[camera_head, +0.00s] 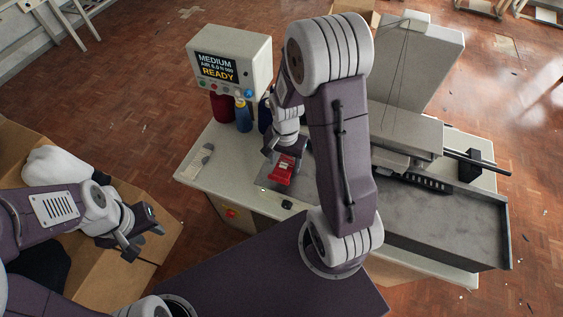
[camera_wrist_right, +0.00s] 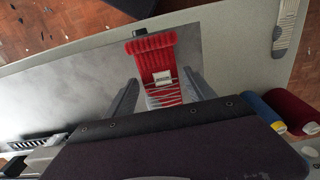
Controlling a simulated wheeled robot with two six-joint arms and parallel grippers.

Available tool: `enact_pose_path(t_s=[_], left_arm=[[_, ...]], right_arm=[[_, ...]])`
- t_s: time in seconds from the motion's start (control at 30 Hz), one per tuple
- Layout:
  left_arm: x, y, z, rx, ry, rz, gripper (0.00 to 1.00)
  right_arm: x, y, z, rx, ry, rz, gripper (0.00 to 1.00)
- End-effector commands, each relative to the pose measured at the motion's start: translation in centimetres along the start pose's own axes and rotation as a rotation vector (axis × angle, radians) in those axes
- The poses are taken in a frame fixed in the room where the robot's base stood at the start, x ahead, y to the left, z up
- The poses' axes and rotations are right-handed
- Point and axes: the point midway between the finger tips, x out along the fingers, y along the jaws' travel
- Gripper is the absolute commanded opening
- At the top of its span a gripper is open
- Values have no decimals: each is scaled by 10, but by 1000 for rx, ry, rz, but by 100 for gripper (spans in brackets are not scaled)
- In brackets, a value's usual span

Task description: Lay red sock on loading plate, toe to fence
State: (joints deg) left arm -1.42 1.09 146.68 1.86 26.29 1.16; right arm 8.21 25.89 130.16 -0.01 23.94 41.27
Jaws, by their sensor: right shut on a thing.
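The red sock (camera_head: 281,170) is in my right gripper (camera_head: 286,156), over the grey loading plate (camera_head: 264,187) at the table's front. In the right wrist view the sock (camera_wrist_right: 154,60) shows a ribbed red end, a white label and pale stripes, and lies between the two fingers of the right gripper (camera_wrist_right: 158,98). The grey plate (camera_wrist_right: 85,85) lies beneath it. I cannot tell whether the sock touches the plate. The fence is not clearly seen. My left gripper (camera_head: 141,240) is at the left, empty, near a cardboard box, its fingers apart.
A control box (camera_head: 230,58) reading READY stands at the back left of the table (camera_head: 215,160). Red and blue thread spools (camera_head: 243,115) stand below it. A cardboard box (camera_head: 150,205) is at the left.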

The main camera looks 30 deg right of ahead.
Motion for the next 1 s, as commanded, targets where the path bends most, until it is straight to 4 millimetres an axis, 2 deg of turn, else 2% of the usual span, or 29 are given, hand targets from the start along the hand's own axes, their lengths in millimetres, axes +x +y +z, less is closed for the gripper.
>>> enact_pose_path(t_s=[0.17, 0.33, 0.53, 0.93, 0.97, 1.0], left_arm=[[-4, 0, 0, 0, 0, 0, 36], [-5, 0, 0, 0, 0, 0, 36], [-9, 0, -1, 0, 0, 0, 36], [-4, 0, 0, 0, 0, 0, 36], [-5, 0, 0, 0, 0, 0, 36], [-5, 0, -1, 0, 0, 0, 36]], right_arm=[[14, -19, -15, 0, 0, 0, 24], [21, -21, -16, 1, -1, 1, 24], [53, -20, -15, 1, -3, 2, 24], [61, -21, -16, 1, 0, 0, 24], [60, -21, -16, 1, 1, -1, 68], [59, -21, -16, 1, 1, 0, 79]])
